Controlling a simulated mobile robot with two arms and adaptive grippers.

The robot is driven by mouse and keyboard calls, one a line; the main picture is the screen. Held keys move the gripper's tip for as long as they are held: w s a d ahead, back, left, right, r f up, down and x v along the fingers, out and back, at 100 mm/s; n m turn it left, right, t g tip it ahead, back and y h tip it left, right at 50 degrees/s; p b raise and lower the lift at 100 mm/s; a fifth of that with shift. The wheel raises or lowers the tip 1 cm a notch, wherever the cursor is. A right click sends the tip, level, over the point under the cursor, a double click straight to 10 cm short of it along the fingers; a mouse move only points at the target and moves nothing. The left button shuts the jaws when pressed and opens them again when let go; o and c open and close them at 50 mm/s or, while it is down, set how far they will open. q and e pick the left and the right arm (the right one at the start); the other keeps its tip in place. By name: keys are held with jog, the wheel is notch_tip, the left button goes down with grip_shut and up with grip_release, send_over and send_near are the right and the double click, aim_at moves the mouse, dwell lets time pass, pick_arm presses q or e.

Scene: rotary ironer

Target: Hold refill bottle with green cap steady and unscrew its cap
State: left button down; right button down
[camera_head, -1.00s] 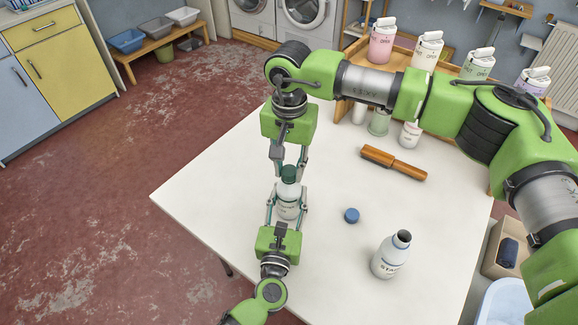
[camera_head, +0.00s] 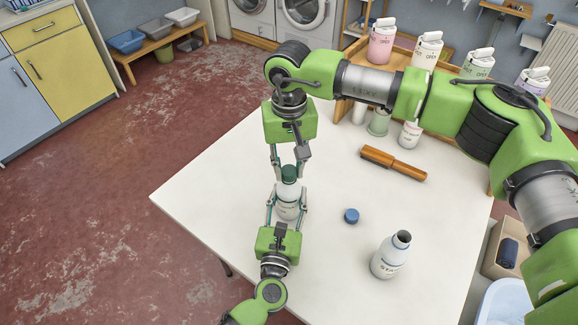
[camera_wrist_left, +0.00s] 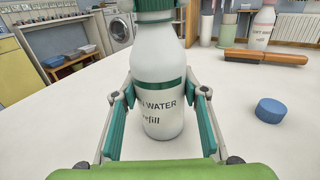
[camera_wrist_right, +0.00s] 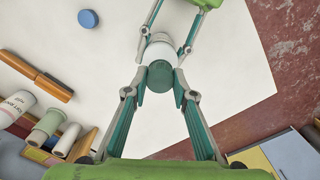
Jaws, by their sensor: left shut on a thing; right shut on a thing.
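The refill bottle (camera_head: 287,204) is white with a green band and stands upright on the table's left part. Its label, partly readable as "water" and "refill", shows in the left wrist view (camera_wrist_left: 163,105). My left gripper (camera_head: 287,201) is shut around the bottle's body from the front. The green cap (camera_head: 289,173) sits on top of the bottle. My right gripper (camera_head: 289,165) comes from above and is shut on the cap. In the right wrist view the cap (camera_wrist_right: 160,76) is between the fingertips. Whether the cap's thread has loosened cannot be told.
A blue cap (camera_head: 351,215) lies on the white table (camera_head: 330,260). An open white bottle (camera_head: 390,256) stands at front right. A wooden-handled brush (camera_head: 393,163) lies behind. Several bottles stand on a wooden shelf (camera_head: 343,106) at the back.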

aim_at(289, 170)
jog(key=shift+r, duration=0.1)
jog(key=shift+r, duration=1)
jog(key=shift+r, duration=2)
pick_arm(q)
jog(key=c, duration=1.2)
grip_release()
jog(key=shift+o, duration=0.2)
